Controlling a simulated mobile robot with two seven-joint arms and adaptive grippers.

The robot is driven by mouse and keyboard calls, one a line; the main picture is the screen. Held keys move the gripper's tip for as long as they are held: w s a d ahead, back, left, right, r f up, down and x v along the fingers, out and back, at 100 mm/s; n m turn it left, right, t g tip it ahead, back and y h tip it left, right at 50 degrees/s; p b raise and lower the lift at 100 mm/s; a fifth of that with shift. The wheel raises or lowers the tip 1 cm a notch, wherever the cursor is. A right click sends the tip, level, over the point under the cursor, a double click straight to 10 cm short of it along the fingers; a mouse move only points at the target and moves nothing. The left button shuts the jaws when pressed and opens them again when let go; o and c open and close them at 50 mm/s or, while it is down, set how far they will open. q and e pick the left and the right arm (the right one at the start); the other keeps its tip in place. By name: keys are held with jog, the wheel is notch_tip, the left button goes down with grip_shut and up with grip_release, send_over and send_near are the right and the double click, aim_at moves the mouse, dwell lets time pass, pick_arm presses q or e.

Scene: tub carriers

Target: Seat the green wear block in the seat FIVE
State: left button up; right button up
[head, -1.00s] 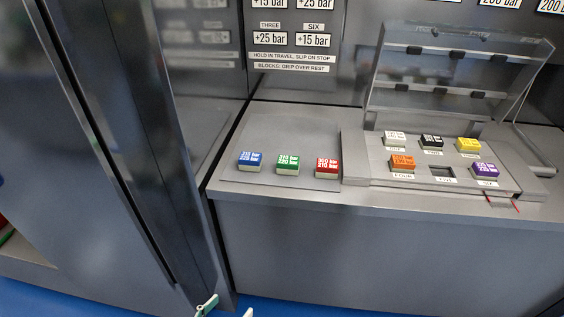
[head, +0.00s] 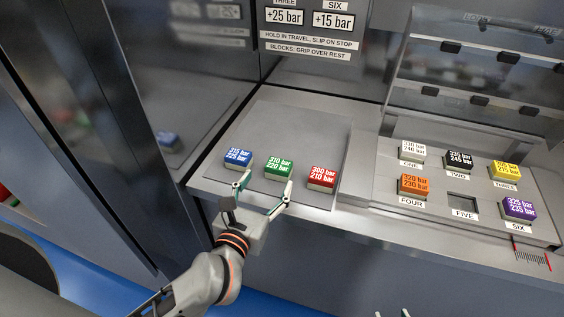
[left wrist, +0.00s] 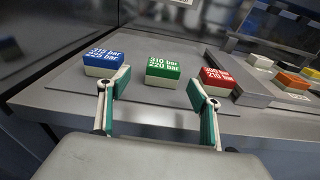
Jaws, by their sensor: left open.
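The green wear block (head: 279,168), marked 310 bar and 220 bar, sits on the grey plate between the blue and red blocks. My left gripper (head: 264,194) is open and empty in front of it. In the left wrist view the green block (left wrist: 163,70) stands beyond and between the open fingertips (left wrist: 160,90), apart from them. Seat FIVE (head: 462,203) is an empty dark recess in the carrier, between the orange block at FOUR and the purple block at SIX. Small fingertips of what appears to be my right gripper (head: 393,313) show at the bottom edge; their state is unclear.
The blue block (head: 238,160) and red block (head: 322,178) flank the green one closely. The carrier (head: 385,185) holds white, black, yellow, orange (head: 413,185) and purple (head: 517,208) blocks. A clear raised cover (head: 480,75) stands behind it. A dark upright panel is at left.

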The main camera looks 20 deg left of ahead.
aim_at(278, 166)
pick_arm(q)
jog(key=shift+w+d+f, duration=0.1)
jog(key=shift+w+d, duration=0.05)
jog(key=shift+w, duration=0.5)
jog(key=w, duration=0.4)
jog(key=w+p, duration=0.1)
jog(key=w, duration=0.1)
jog(key=shift+w+d, duration=0.3)
jog(key=shift+c, duration=0.4)
jog(key=c, duration=1.2)
